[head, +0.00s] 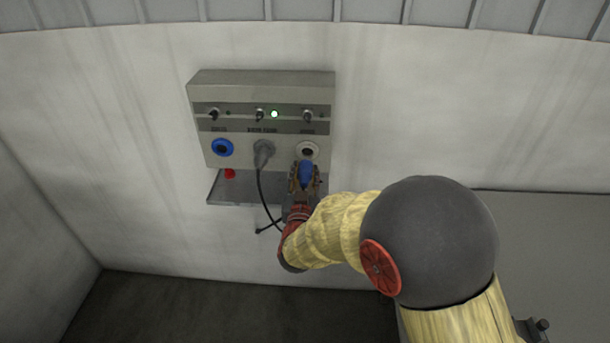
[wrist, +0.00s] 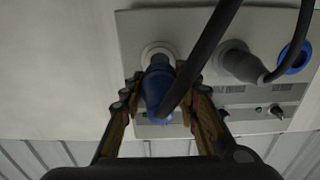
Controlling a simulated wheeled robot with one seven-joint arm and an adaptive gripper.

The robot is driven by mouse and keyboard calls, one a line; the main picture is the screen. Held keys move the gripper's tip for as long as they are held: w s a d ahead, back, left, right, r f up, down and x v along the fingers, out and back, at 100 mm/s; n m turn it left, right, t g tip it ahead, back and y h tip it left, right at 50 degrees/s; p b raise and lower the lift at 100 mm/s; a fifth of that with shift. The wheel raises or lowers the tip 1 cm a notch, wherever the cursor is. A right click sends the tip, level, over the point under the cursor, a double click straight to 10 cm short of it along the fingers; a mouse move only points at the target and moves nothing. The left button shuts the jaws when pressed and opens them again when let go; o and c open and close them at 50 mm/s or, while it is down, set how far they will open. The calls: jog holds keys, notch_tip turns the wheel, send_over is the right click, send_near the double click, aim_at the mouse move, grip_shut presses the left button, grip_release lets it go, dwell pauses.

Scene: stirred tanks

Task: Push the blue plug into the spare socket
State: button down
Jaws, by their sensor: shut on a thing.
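My gripper (head: 303,181) is shut on the blue plug (head: 306,169), just in front of the right end of the wall panel. In the wrist view the blue plug (wrist: 158,88) sits between the two fingers of my gripper (wrist: 161,84), its front end overlapping the pale ring of the spare socket (wrist: 158,49). In the head view the dark opening of the spare socket (head: 307,149) shows just above the plug, so the plug looks outside it. The exact gap is hard to tell.
The grey control panel (head: 290,85) has a blue-ringed socket (head: 222,147) at left and a grey plug (head: 263,150) with a black cable in the middle socket. A red item (head: 229,174) is above the shelf (head: 222,190). A dark cable (wrist: 205,62) crosses the wrist view.

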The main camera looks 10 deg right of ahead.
aim_at(304, 186)
jog(key=shift+x, duration=2.55)
jog(key=shift+b, duration=0.6)
jog(key=shift+w+d, duration=0.15)
jog(key=shift+w, duration=0.2)
dwell(0.6)
jog(key=c, duration=1.3)
grip_release()
jog(key=shift+c, duration=0.2)
jog(key=shift+o, duration=0.4)
jog(key=v, duration=1.2)
